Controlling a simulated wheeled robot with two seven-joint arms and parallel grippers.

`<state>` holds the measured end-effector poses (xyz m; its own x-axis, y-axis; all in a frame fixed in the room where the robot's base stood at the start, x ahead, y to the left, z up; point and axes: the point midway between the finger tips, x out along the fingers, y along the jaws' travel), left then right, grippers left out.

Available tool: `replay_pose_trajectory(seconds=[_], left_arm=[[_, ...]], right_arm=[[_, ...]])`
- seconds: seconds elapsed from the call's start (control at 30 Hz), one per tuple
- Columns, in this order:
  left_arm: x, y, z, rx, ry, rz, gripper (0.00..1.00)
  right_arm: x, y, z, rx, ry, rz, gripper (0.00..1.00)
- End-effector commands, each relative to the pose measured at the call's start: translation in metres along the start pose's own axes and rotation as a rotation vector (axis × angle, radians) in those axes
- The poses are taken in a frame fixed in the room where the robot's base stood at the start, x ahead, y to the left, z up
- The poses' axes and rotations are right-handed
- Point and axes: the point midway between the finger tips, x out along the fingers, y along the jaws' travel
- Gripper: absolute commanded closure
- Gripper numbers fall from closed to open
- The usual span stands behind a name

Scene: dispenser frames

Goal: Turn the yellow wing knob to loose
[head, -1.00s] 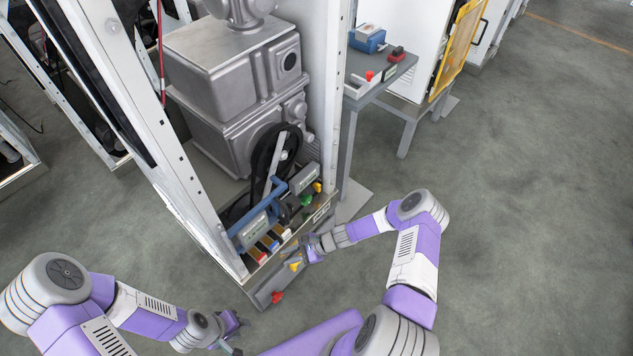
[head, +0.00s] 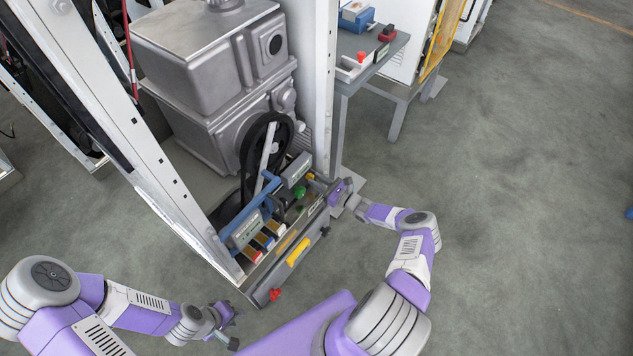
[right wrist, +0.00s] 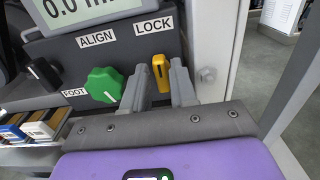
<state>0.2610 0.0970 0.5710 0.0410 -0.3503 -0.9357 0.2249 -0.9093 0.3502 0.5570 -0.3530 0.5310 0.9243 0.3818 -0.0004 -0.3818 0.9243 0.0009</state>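The yellow wing knob (right wrist: 160,72) sits on a dark panel under the LOCK label in the right wrist view, upright in that picture. It is small at the far end of the dispenser unit in the head view (head: 310,176). My right gripper (right wrist: 164,80) has its two grey fingers on either side of the knob; I cannot tell whether they touch it. In the head view my right gripper (head: 338,190) is at the unit's right end. My left gripper (head: 228,316) hangs in front of the unit, away from the knob; its fingers are too small to judge.
A green knob (right wrist: 104,85) sits just left, under ALIGN. A display (right wrist: 82,12) is above it. A white post (right wrist: 212,50) stands close on the right. A yellow handle (head: 298,251) and red knob (head: 275,294) are on the unit's front. Floor at right is clear.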

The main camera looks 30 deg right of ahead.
Motion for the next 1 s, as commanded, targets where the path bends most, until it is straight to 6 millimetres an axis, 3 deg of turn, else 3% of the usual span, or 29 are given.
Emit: replay_pose_trajectory(seconds=[0.37,0.53,1.0], left_arm=[[0.0017,-0.0005,-0.0001,0.000,0.000,0.000,0.67],[0.0018,-0.0006,-0.0001,0.000,0.000,0.000,0.67],[0.0002,0.0000,-0.0001,0.000,0.000,0.000,0.67]], right_arm=[[0.0072,0.0002,0.0008,0.000,0.000,0.001,0.75],[0.0071,0.0004,0.0007,-0.001,0.000,0.001,1.00],[0.0072,0.0014,0.0008,-0.073,0.000,0.001,1.00]])
